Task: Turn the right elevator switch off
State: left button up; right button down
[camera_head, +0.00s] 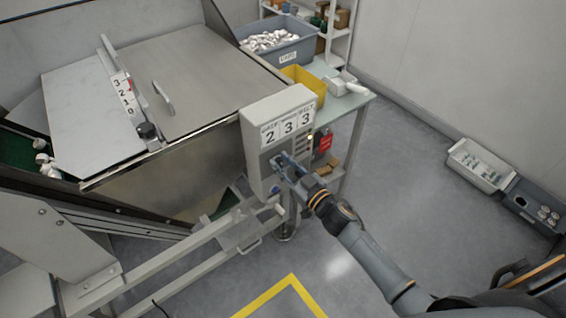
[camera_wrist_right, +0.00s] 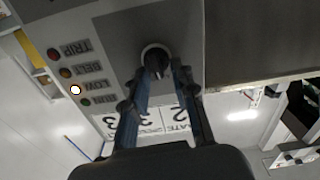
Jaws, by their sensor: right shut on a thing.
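A light grey control box (camera_head: 262,170) stands upright at the front corner of the metal machine, with the numbers 2, 3 and 3 on white cards. A black rotary switch knob (camera_wrist_right: 155,59) in a pale ring sits on its grey panel. My right gripper (camera_head: 279,162) reaches the box front from the lower right. In the wrist view its fingers (camera_wrist_right: 160,72) are shut on the knob, one on each side. The head view hides the knob behind the fingers. My left gripper is not in view.
Beside the knob is a column of lamps labelled TRIP, BELT, LOW and RUN; the LOW lamp (camera_wrist_right: 75,90) glows white. A green-topped table (camera_head: 350,101) with a yellow bin (camera_head: 306,80) stands behind the box. Trays (camera_head: 480,165) lie at right. The floor between is clear.

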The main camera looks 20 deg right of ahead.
jog(key=n, duration=0.4)
jog(key=shift+a, duration=0.3)
jog(key=shift+s+a+f+n+b, duration=0.1)
jog(key=shift+n+b, duration=0.25)
jog(key=shift+n, duration=0.55)
jog(key=shift+s+a+f+n+b, duration=0.1)
jog(key=shift+n+b, duration=0.2)
jog(key=shift+n, duration=0.6)
jog(key=c, duration=1.1)
grip_release()
jog(key=shift+w, duration=0.15)
jog(key=v, duration=1.1)
jog(key=shift+s+d, duration=0.15)
jog(key=shift+s, duration=0.15)
